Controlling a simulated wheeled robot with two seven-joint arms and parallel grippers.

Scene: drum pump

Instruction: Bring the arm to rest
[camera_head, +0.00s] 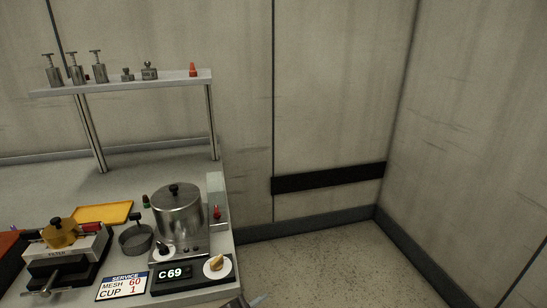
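Neither of my grippers shows clearly in the head view. A small grey piece with a pale tip (256,300) pokes in at the bottom edge, just past the bench's front right corner. I cannot tell whether it is part of one of my arms. On the bench stands a lidded metal pot (178,215) with a black knob. A display box (180,275) reading C69 sits in front of it. A brass-topped filter unit (62,236) is at the left, with a service card (122,286) reading mesh 60, cup 1 beside it.
A raised shelf (150,80) holds several metal pump-like pieces and a red cone-shaped piece (193,69). A yellow tray (103,213) and a dark round cup (136,239) lie on the bench. The floor (330,262) to the right is clear up to the walls.

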